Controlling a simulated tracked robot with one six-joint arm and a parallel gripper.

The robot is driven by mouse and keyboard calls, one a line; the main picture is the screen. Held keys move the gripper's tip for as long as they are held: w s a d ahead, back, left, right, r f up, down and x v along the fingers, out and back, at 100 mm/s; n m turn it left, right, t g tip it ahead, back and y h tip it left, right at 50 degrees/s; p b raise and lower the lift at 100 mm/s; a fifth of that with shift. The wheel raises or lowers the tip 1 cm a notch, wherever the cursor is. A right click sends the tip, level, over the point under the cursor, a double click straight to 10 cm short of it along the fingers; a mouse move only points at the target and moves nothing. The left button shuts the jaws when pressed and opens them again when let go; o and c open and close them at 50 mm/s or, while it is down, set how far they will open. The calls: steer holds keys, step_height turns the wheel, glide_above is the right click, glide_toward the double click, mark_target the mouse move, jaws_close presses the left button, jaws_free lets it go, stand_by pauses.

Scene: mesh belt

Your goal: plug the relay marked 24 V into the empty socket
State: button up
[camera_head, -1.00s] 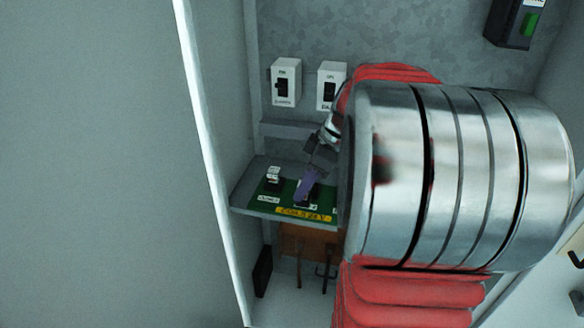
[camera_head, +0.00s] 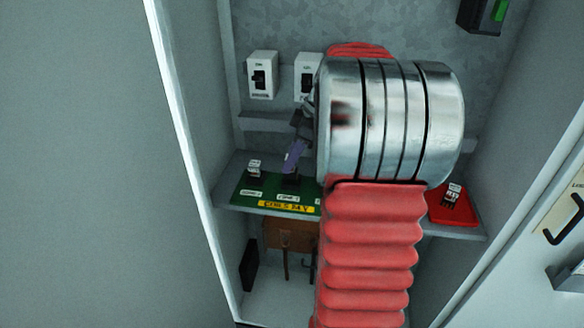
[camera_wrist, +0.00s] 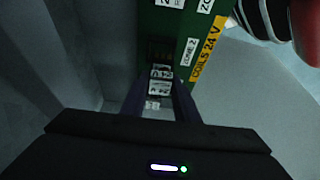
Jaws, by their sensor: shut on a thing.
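My gripper (camera_head: 293,158) has its purple fingers down at the middle position of the green board (camera_head: 246,191), by the zone 2 label. In the wrist view the gripper (camera_wrist: 160,88) is shut on a relay (camera_wrist: 160,76) with a white printed face; its marking is too small to read surely. A dark socket (camera_wrist: 160,47) shows just beyond the relay. I cannot tell whether the relay is seated in it. A relay (camera_head: 254,168) stands at the left of the board. Another relay (camera_head: 452,194) lies on a red tray (camera_head: 450,215). My arm hides the board's right part.
A yellow "COILS 24 V" strip (camera_head: 286,207) runs along the board's front. Two white switches, one at the left (camera_head: 262,75) and one partly hidden (camera_head: 303,78), are on the back wall. Cabinet side walls close in left and right.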

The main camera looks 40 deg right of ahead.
steer(key=shift+w+d+f, duration=0.15)
steer(key=shift+d, duration=0.1)
steer(key=shift+f, duration=1.65)
steer(key=o, duration=1.2)
steer(key=shift+f, duration=0.1)
steer(key=shift+c, duration=0.2)
steer(key=v, duration=1.2)
steer(key=shift+a, duration=0.1)
